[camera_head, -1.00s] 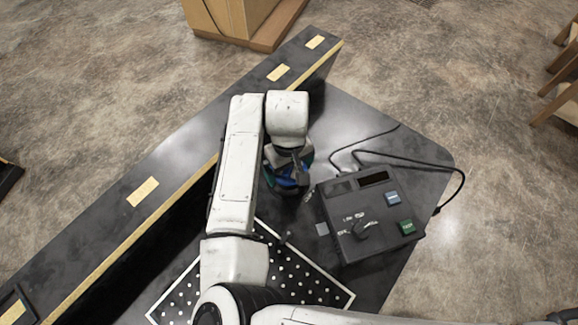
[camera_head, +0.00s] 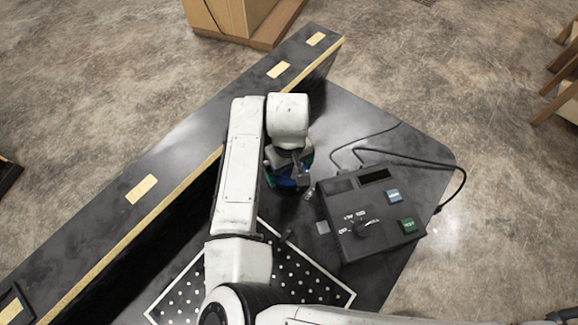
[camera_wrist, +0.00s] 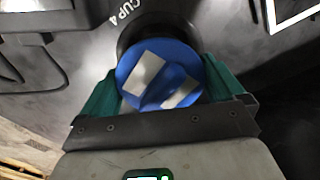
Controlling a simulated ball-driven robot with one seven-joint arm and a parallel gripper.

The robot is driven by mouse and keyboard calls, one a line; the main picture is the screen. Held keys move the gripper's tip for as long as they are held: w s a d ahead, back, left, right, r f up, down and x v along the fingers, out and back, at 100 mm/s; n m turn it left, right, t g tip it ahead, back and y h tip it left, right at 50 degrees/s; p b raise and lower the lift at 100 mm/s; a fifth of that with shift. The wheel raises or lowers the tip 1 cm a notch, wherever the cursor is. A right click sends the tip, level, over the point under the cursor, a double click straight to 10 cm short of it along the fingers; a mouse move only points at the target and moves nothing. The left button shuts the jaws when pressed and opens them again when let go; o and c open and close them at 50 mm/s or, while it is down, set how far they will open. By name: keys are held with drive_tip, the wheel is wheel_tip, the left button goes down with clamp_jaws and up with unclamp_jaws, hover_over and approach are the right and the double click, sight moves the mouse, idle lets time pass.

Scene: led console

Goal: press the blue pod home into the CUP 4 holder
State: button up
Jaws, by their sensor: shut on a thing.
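The blue pod (camera_wrist: 160,75) is round with pale patches and a raised bar on its top. In the wrist view it sits over a dark round holder (camera_wrist: 143,27) beside the white CUP 4 lettering (camera_wrist: 126,12). My gripper (camera_wrist: 163,84) is shut on the pod, with a green finger on each side of it. How deep the pod sits in the holder cannot be told. In the head view the pod (camera_head: 284,182) is a small patch of blue, mostly hidden under my wrist and gripper.
A black console (camera_head: 366,218) with a knob, a blue button (camera_head: 393,196) and a green button (camera_head: 408,225) stands close to the right of my gripper. Its cables run across the table behind it. A white-dotted panel (camera_head: 300,277) lies in front. A raised ledge (camera_head: 150,200) runs along the left.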

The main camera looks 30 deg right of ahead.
drive_tip(key=shift+f+b, duration=0.5)
drive_tip(key=shift+f, duration=0.75)
idle(0.5)
drive_tip(key=o, duration=0.7)
drive_tip(key=shift+c, duration=0.2)
wheel_tip(320, 180, up, 11)
drive_tip(key=shift+f, duration=0.1)
